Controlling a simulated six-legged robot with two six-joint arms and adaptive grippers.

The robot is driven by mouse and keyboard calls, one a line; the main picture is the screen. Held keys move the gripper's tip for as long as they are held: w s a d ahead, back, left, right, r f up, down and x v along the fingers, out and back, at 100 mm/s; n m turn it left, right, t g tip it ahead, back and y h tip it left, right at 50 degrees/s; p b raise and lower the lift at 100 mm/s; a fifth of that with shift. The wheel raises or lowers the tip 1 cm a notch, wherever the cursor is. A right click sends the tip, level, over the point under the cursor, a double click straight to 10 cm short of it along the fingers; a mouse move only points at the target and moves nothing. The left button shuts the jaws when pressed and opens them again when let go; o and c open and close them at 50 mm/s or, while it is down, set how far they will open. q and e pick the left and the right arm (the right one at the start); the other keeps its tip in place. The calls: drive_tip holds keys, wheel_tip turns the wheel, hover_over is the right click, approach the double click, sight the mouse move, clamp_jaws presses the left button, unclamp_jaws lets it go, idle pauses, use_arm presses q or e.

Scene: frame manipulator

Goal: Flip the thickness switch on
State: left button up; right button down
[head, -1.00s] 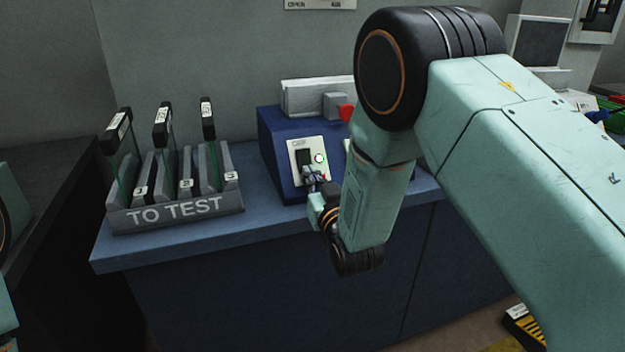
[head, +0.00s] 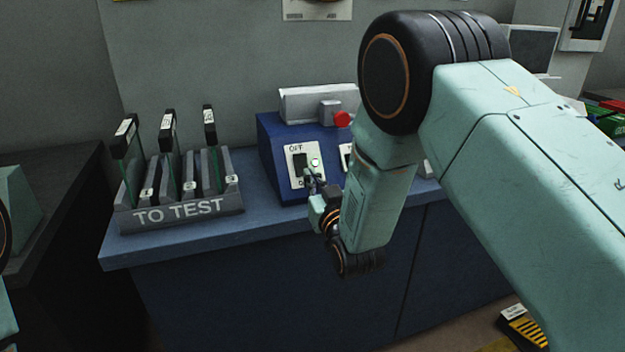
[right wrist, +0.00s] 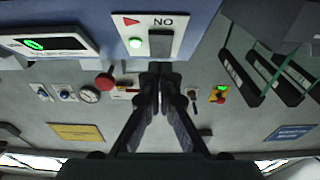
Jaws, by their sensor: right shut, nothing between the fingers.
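The thickness switch (head: 300,163) is a dark rocker on a white plate (head: 292,180), on the sloped front of a blue box (head: 272,150). My right gripper (head: 312,178) is shut and empty, just in front of the plate's lower right part. Contact cannot be told. My left gripper is out of view.
A grey rack (head: 180,212) marked "TO TEST" holds several dark-topped glass plates left of the box. A red knob (head: 342,119) sits on the box's upper part. My right arm hides the box's right side. Bare blue counter (head: 130,250) lies in front of the rack.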

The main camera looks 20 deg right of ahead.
drive_tip(key=s+f, duration=0.2)
drive_tip(key=s, duration=0.7)
drive_tip(key=shift+s+d+f+p, duration=0.2)
drive_tip(key=shift+s+f+p, duration=0.05)
drive_tip(key=shift+f+p, duration=0.15)
